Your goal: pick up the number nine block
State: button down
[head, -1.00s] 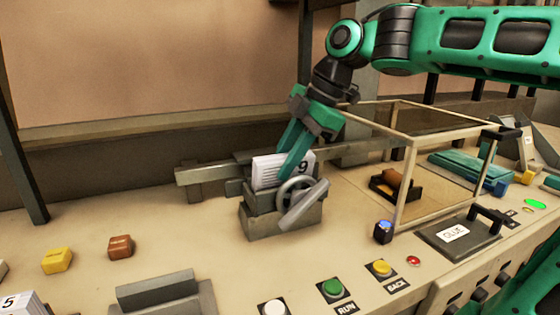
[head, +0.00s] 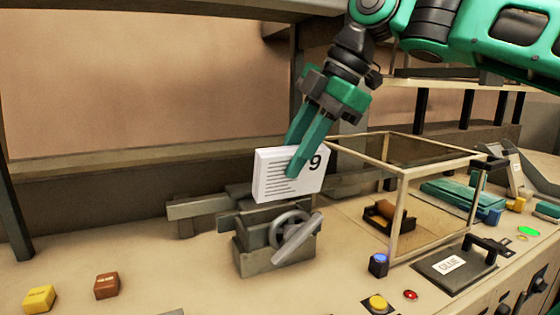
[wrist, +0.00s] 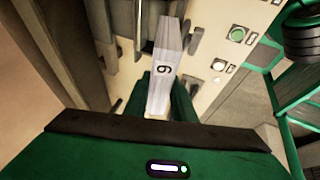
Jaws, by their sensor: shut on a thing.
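The number nine block (head: 272,179) is a white page-stack block with printed lines and a black 9 at its upper right. My gripper (head: 301,168) is shut on it, with green fingers on its faces. The block is held above the grey vise (head: 262,252) with the hand wheel, clear of it. In the wrist view the block (wrist: 164,50) sits between the fingers of my gripper (wrist: 160,98), its 9 showing on the narrow side.
A clear framed box (head: 402,180) stands to the right, holding a roller. The GLUE plate (head: 452,264) lies in front of it. Yellow (head: 39,299) and brown (head: 106,285) small blocks lie at the left. A blue button (head: 379,263) is near the box corner.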

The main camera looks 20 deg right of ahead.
jog(key=s+r+g, duration=0.2)
jog(key=s+g, duration=0.1)
jog(key=s, duration=1.4)
jog(key=shift+s+m, duration=0.25)
jog(key=shift+m, duration=0.05)
jog(key=shift+s, duration=0.15)
